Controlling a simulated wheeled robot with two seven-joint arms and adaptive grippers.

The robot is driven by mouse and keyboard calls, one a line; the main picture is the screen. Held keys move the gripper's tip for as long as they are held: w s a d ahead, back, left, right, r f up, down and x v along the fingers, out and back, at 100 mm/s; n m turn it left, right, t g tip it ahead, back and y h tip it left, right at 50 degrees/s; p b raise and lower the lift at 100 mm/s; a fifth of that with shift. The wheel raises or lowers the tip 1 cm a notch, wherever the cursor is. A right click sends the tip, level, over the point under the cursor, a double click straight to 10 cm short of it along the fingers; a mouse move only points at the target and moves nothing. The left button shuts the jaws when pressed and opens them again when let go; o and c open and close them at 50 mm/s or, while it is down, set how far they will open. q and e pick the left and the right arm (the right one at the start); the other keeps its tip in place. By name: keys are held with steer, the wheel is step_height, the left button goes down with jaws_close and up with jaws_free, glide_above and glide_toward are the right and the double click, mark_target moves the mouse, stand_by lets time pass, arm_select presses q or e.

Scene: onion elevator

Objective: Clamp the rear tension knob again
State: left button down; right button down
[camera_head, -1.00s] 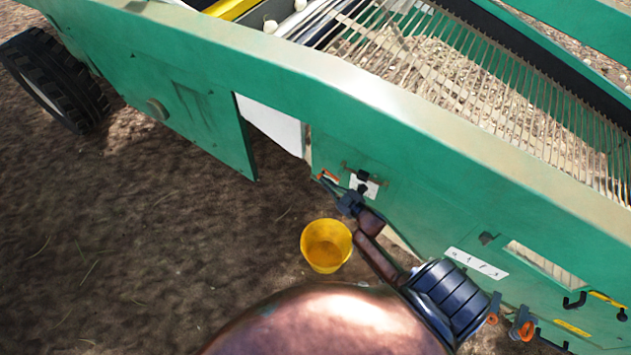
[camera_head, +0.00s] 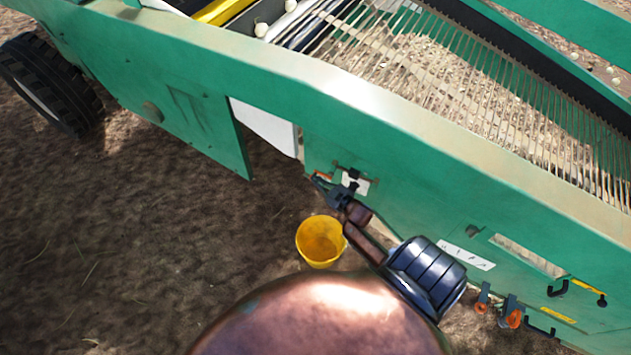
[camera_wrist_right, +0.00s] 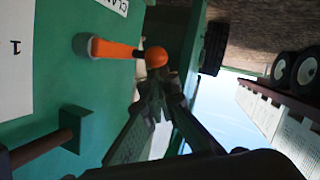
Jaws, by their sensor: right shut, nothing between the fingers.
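An orange lever with a ball end (camera_wrist_right: 157,57) sticks out of the green machine side in the right wrist view, below a partly cut-off "CLA…" label (camera_wrist_right: 112,4). In the head view the orange lever (camera_head: 322,176) is small, beside a white plate with a black fitting (camera_head: 354,182). I cannot tell for certain which part is the rear tension knob. My right gripper (camera_wrist_right: 158,98) is shut and empty, its fingertips just below the ball end; contact is unclear. It also shows at the machine side in the head view (camera_head: 322,184). My left gripper is not in view.
A yellow bucket (camera_head: 320,240) stands on the soil beside my right forearm. A dark bar on a green block (camera_wrist_right: 72,130) sticks out near the lever. Orange-ended hooks (camera_head: 513,314) hang further right. A wheel (camera_head: 50,85) is at the left.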

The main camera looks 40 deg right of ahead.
steer(key=shift+r, duration=0.1)
steer(key=s+a+r+p, duration=0.2)
steer(key=s+r+p, duration=0.3)
steer(key=s, duration=0.6)
steer(key=shift+r, duration=0.7)
